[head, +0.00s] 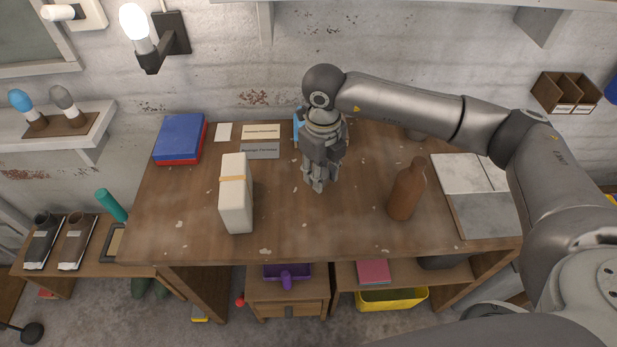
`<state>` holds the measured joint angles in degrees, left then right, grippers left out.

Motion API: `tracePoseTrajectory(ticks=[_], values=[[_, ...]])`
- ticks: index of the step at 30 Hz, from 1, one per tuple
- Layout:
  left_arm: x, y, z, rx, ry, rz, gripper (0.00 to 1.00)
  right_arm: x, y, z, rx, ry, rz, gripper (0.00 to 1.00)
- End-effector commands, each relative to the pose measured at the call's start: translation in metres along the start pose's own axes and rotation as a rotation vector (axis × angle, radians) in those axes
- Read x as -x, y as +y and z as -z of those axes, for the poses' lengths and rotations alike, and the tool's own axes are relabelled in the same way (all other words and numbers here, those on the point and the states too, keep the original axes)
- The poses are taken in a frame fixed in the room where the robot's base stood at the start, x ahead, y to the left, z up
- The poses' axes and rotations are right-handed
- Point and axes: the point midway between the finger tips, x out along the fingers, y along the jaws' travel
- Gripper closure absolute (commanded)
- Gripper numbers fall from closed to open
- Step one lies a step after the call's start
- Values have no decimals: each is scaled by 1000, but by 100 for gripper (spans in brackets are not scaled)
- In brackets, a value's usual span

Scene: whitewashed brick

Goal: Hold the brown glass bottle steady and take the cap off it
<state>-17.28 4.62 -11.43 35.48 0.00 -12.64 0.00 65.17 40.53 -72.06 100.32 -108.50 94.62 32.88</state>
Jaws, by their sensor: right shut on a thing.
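The brown glass bottle (405,193) stands upright on the right half of the wooden table, with its neck towards the back. No separate cap can be made out on its mouth. My right gripper (318,187) points down over the middle of the table, to the left of the bottle and apart from it. Its fingers are closed together on a small thing, most likely the cap, which the fingers hide. My left gripper is not in view, and nothing holds the bottle.
A white box-like block (236,205) stands left of my right gripper. A blue and red box (181,139) and flat cards (260,132) lie at the back left. Grey and white tiles (484,213) lie right of the bottle. The table's front middle is clear.

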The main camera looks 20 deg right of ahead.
Motion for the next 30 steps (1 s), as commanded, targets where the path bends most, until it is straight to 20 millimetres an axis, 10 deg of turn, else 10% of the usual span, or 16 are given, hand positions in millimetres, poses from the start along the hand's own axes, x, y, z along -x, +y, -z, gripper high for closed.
tracePoseTrajectory(ticks=[30], values=[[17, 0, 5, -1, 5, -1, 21, -72, 5, -33, 1, -2, -1, 99]])
